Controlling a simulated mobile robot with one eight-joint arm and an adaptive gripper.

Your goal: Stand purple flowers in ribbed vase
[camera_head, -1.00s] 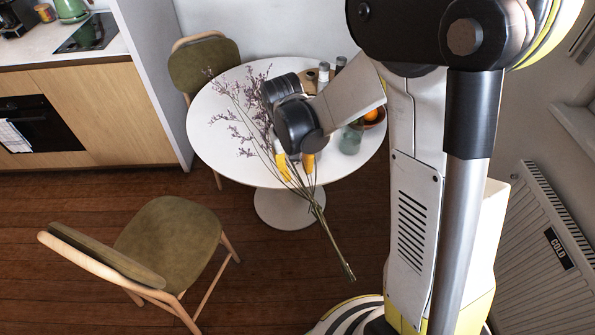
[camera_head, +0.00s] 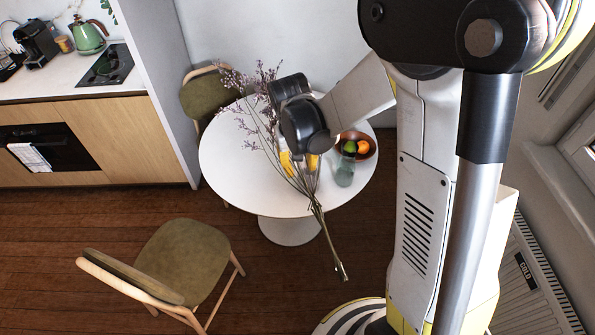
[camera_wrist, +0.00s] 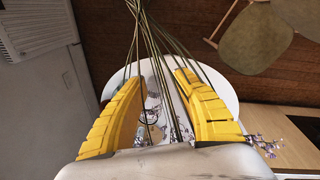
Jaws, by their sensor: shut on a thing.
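The purple flowers (camera_head: 262,118) are a bunch of long thin green stems with small purple sprigs. My gripper (camera_head: 299,163) is shut on their stems, which also run between its yellow fingers in the wrist view (camera_wrist: 160,85). The bunch is tilted in the head view, sprigs up and left, bare stem ends down and right past the table's front edge. A greenish translucent vase (camera_head: 344,175) stands on the round white table (camera_head: 225,165), just right of my gripper and apart from the stems. Ribs on it are too small to tell.
A brown bowl with fruit (camera_head: 371,148) stands on the table behind the vase. One olive chair (camera_head: 183,262) is in front left, another (camera_head: 208,95) behind the table. A counter (camera_head: 80,85) is at the left, a radiator (camera_head: 545,275) at the right. The table's left part is clear.

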